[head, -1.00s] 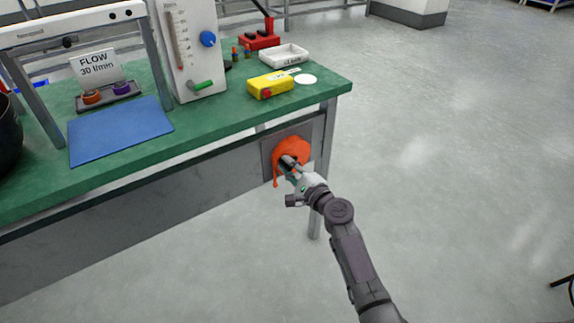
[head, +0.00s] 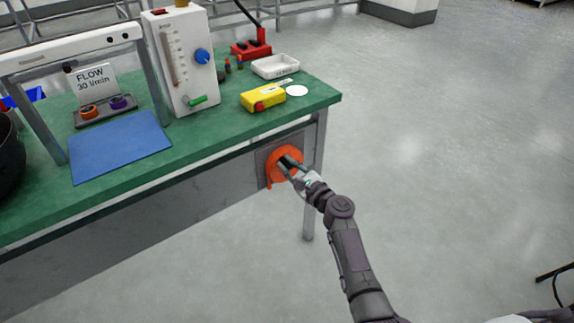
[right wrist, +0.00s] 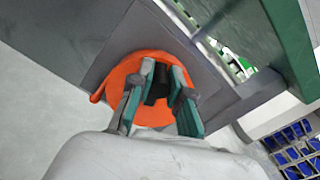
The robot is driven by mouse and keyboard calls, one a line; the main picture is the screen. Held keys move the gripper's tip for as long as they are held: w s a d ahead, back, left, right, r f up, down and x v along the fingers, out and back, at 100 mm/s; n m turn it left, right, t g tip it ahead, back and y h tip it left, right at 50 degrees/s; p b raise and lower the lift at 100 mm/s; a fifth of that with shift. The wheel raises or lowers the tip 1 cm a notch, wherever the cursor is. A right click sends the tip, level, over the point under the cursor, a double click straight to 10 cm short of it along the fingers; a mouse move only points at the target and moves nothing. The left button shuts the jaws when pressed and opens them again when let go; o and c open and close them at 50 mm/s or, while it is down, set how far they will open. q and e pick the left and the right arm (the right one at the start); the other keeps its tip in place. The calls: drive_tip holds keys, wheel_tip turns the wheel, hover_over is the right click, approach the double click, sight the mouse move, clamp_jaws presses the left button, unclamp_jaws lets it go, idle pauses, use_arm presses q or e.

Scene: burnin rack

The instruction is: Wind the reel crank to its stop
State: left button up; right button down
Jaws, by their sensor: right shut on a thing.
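The orange reel (head: 272,172) is mounted on a grey plate (head: 263,165) on the front of the bench, below the top near its right corner. It also shows in the right wrist view (right wrist: 115,85). My right gripper (head: 290,166) is at the reel's face, its fingers shut around a dark crank handle (right wrist: 157,88), seen between the fingers in the right wrist view. The crank's arm is mostly hidden by the fingers. The fingers (right wrist: 155,95) cover the middle of the reel. My left gripper is not in view.
The green bench top (head: 215,140) holds a blue mat (head: 120,147), a white flow meter (head: 182,60), a yellow box (head: 262,98) and a white tray (head: 275,66). A bench leg (head: 309,215) stands close to my right gripper.

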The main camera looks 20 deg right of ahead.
drive_tip(key=shift+d, duration=0.1)
idle(0.4)
drive_tip(key=c, duration=1.1)
unclamp_jaws()
drive_tip(key=v, duration=1.2)
